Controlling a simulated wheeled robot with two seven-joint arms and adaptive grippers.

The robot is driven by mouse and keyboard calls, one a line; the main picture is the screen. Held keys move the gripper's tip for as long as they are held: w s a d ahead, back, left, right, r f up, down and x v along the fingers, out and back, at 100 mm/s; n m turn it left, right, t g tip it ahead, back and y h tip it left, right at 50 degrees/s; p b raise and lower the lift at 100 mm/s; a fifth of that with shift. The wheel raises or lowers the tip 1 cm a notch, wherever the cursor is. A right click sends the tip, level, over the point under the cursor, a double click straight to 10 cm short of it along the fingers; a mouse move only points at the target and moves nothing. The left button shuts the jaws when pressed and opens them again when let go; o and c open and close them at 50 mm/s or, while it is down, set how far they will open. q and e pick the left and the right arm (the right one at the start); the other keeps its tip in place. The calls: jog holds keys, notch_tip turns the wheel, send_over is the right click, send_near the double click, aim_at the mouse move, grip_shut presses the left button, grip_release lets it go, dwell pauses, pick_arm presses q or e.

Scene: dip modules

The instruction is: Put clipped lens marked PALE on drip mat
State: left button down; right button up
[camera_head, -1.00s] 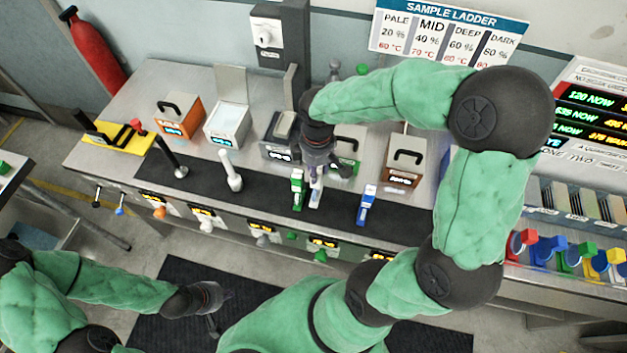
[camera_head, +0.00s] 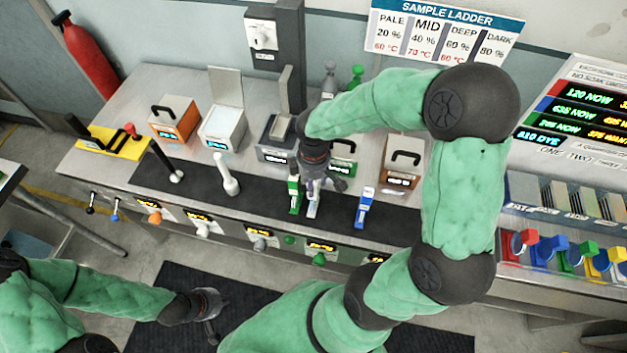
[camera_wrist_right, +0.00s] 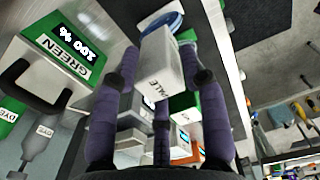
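A white clip marked PALE (camera_wrist_right: 160,72) with a blue round part at its far end lies between the purple fingers of my right gripper (camera_wrist_right: 160,55). In the head view the white clip (camera_head: 313,206) is below my right gripper (camera_head: 318,184); I cannot tell whether the fingers press on it. A green clip (camera_head: 295,197) stands close on its left, a blue clip (camera_head: 364,208) further right. A long dark mat strip (camera_head: 258,203) runs along the bench front beneath them. My left gripper (camera_head: 214,318) hangs low, away from the bench; its finger opening is unclear.
Several boxes with displays stand behind the strip, among them an orange one (camera_head: 173,120), a white one (camera_head: 222,128) and a brown one (camera_head: 401,162). A black post (camera_head: 170,165) and a white post (camera_head: 227,178) rise from the strip's left part.

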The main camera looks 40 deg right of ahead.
jog(key=shift+r, duration=0.6)
notch_tip(320, 180, up, 11)
jog(key=p, duration=0.2)
dwell(0.5)
